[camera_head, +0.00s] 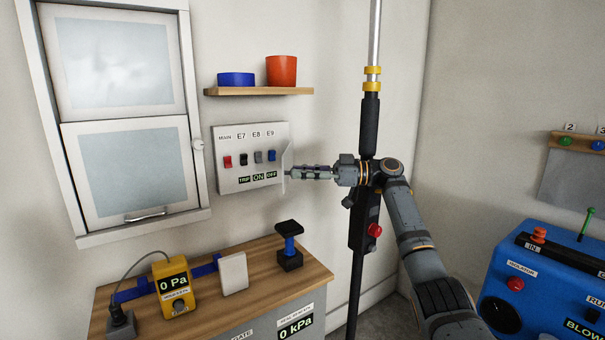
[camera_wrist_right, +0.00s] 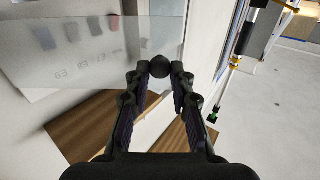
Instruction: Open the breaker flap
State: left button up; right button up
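The breaker panel (camera_head: 237,182) hangs on the wall right of the window, with a row of coloured switches under the labels MAIN, E7, E8 and E9. Its clear flap (camera_head: 287,158) stands out from the panel's right side, seen nearly edge-on. In the right wrist view the flap (camera_wrist_right: 115,38) is a see-through pane with the switches behind it. A dark round knob (camera_wrist_right: 160,66) sits at its lower corner. My right gripper (camera_head: 289,172) is at the flap's edge; its fingertips (camera_wrist_right: 160,72) close in on both sides of the knob and seem to touch it. My left gripper is out of view.
A shelf (camera_head: 258,91) with a blue dish and an orange pot is above the panel. Below is a wooden bench (camera_head: 255,258) with a yellow gauge (camera_head: 175,285) and a black-and-blue handle (camera_head: 290,245). A vertical pole (camera_head: 370,110) stands beside my right wrist. A blue machine (camera_head: 535,285) is at right.

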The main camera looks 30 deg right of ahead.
jog(key=o, duration=0.5)
jog(key=shift+f, duration=0.1)
jog(key=shift+c, duration=0.2)
notch_tip(320, 180, up, 10)
